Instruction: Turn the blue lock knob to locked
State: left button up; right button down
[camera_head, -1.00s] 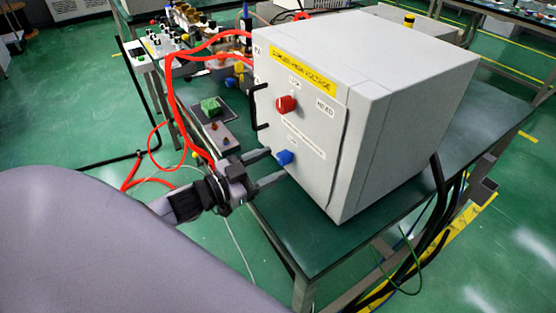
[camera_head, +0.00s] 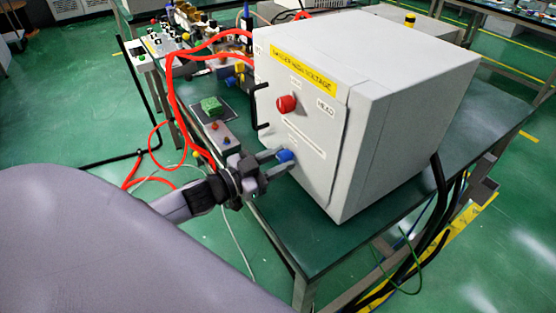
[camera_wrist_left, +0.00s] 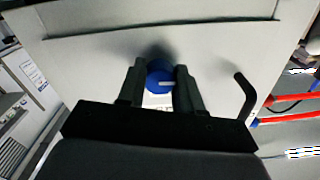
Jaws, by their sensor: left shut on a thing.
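The blue lock knob (camera_head: 285,155) is low on the front of the grey generator cabinet (camera_head: 415,105). My left gripper (camera_head: 277,160) reaches it from the left and is shut on it, one finger on each side. My right gripper is not in view.
A black door handle (camera_head: 260,107) stands out at the front's left edge; it also shows in the left wrist view (camera_wrist_left: 245,97). A small control box (camera_head: 222,137) and red cables (camera_head: 172,100) are left of the cabinet. The green table (camera_head: 318,250) is bare in front.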

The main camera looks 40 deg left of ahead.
pick_arm(q)
jog(key=m, duration=0.3)
jog(key=shift+m+p, duration=0.4)
jog(key=m, duration=0.4)
jog(key=shift+m, duration=0.3)
jog(key=m, duration=0.4)
jog(key=shift+a, duration=0.1)
jog(key=m+b, duration=0.1)
jog(key=m, duration=0.4)
jog(key=shift+r+m, duration=0.15)
jog(key=shift+m, duration=0.15)
jog(key=o, duration=1)
jog(key=shift+o, duration=0.2)
jog(key=shift+s, duration=0.1)
jog(key=shift+b+v, duration=0.55)
jog(key=shift+v, duration=2.9)
